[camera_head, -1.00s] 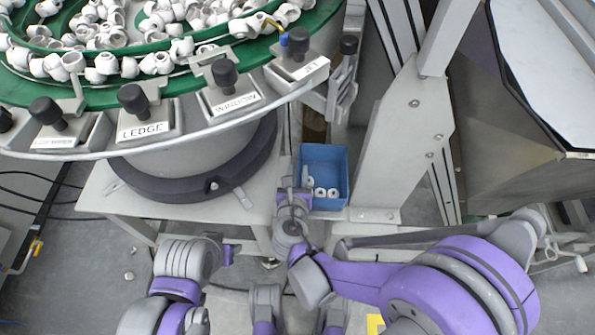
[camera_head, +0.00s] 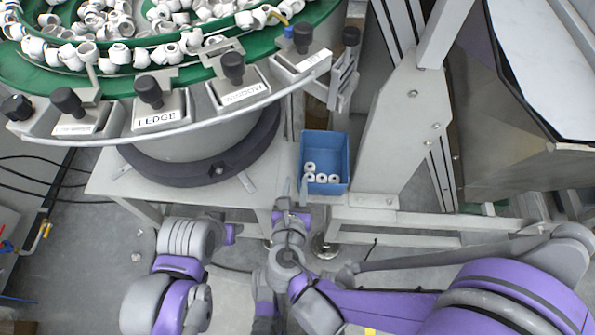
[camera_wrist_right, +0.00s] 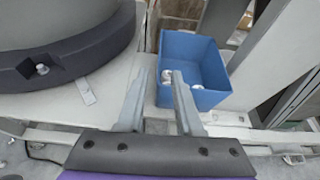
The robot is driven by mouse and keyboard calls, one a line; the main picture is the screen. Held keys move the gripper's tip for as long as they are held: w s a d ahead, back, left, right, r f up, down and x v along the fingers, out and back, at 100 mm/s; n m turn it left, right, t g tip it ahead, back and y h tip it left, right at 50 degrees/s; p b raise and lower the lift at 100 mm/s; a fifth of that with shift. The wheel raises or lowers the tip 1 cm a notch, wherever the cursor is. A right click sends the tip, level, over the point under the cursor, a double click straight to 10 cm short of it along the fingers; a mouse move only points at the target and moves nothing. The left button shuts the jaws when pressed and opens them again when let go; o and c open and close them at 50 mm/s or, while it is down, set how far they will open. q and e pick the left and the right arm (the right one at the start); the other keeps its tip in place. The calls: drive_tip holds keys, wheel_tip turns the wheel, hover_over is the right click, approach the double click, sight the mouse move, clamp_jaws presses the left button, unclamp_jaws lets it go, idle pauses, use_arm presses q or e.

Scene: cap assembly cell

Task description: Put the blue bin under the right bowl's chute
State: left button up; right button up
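The blue bin (camera_head: 311,189) stands upright on the pale machine table, right of the bowl's dark base, with several white caps (camera_head: 320,176) inside. It also shows in the right wrist view (camera_wrist_right: 214,97). My right gripper (camera_head: 294,190) is at the bin's near left corner. Its fingers (camera_wrist_right: 161,76) are apart; the left one is outside the bin and the right one overlaps its near wall in the picture. I cannot tell whether they touch it. The bowl (camera_head: 205,125) is above left; a grey chute-like bracket (camera_head: 343,80) hangs from its right edge, above the bin.
A grey upright post (camera_head: 390,130) stands close right of the bin. Black knobs (camera_head: 232,66) line the bowl's rim. A large metal hopper (camera_head: 510,140) fills the right side. Open floor (camera_head: 75,265) lies front left.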

drive_tip(key=shift+s+r, duration=0.15)
drive_tip(key=shift+s, duration=0.2)
drive_tip(key=s+d+f+m+g+h, duration=0.25)
drive_tip(key=d+m+g, duration=0.35)
drive_tip(key=d+m, duration=1.2)
drive_tip(key=s+d+r+m+g+y, duration=0.2)
drive_tip(key=s+m, duration=0.6)
drive_tip(key=m, duration=1)
drive_tip(key=shift+d+g+y, duration=0.35)
drive_tip(key=shift+g, duration=0.25)
